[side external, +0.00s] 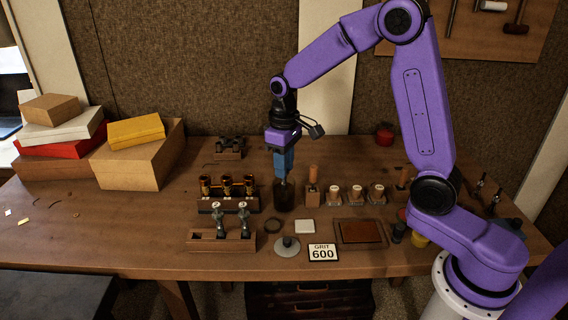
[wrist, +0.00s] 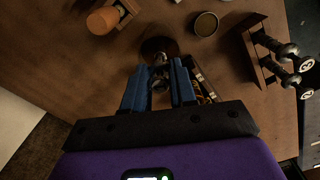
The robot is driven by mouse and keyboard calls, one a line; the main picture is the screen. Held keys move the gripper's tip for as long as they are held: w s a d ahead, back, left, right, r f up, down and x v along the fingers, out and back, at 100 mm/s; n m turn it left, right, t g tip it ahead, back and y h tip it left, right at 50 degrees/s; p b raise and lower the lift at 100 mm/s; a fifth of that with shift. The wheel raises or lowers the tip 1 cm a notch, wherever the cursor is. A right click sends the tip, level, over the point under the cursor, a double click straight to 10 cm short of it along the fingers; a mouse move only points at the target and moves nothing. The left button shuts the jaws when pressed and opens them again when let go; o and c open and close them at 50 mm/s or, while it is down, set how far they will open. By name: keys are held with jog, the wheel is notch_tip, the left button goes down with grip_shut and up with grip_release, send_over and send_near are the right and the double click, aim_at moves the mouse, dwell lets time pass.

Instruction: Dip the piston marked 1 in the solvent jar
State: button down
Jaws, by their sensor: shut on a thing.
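My gripper (side external: 284,176) has blue fingers pointing down over the dark solvent jar (side external: 284,196). It is shut on the grey metal top of a piston (wrist: 159,66); its number is not readable. The piston's lower part is hidden by the dark jar and appears to be inside it. In the wrist view the jar's round mouth (wrist: 158,47) lies just beyond the fingertips. A wooden piston rack (side external: 208,243) at the front holds two upright pistons (side external: 244,219), with an empty place at its left end.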

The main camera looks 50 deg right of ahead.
jog(key=shift+r, duration=0.15)
jog(key=shift+r, duration=1.35)
dwell(0.6)
notch_tip(320, 180, up, 11)
dwell(1.8)
jog(key=s+d+f+m, duration=0.2)
jog(key=d+f+m, duration=0.4)
jog(key=d+f, duration=0.2)
jog(key=shift+s+d+m, duration=0.3)
jog(key=shift+s+d, duration=0.05)
jog(key=shift+d, duration=0.9)
jog(key=shift+r, duration=0.1)
